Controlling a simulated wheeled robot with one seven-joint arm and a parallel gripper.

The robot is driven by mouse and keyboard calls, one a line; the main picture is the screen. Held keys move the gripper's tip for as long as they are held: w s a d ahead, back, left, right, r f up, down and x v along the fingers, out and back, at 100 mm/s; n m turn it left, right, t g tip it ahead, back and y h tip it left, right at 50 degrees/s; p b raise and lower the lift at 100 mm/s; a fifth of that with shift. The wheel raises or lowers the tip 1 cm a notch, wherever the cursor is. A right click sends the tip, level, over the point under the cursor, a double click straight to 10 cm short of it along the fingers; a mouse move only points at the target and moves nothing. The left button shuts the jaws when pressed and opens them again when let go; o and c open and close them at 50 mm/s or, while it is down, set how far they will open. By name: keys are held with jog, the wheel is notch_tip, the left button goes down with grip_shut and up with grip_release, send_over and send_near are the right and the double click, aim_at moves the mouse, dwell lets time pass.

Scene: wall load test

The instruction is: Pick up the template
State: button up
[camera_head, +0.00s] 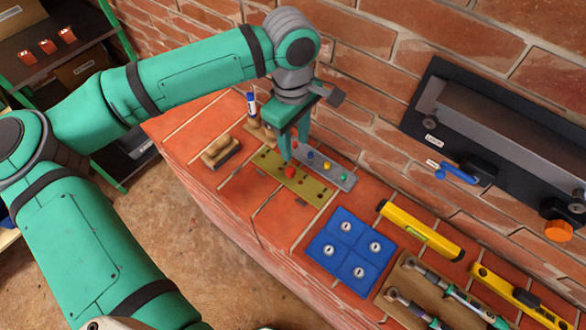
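A flat olive-yellow strip with a row of dark holes and a red knob (291,172), which looks like the template (312,190), lies on the brick ledge. A grey strip with several coloured pieces (345,181) lies right beside it, on the wall side. My gripper (294,150) points down over the far half of these strips. Its two green fingers look apart, with the nearer fingertip just above the red knob. I see nothing held between them. Whether the fingertip touches the knob cannot be told.
A wooden-handled block (222,152) and a blue-capped marker (252,104) stand at the ledge's far end. A blue four-part tray (322,249), a yellow level (420,231) and a wooden tool tray (402,275) lie nearer. A dark bracket (420,95) is on the brick wall.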

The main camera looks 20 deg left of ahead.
jog(key=a, duration=0.1)
send_over(290, 169)
notch_tip(290, 169, down, 5)
jog(key=shift+r, duration=0.2)
jog(key=shift+d+f, duration=0.1)
jog(key=shift+f, duration=2.95)
grip_shut()
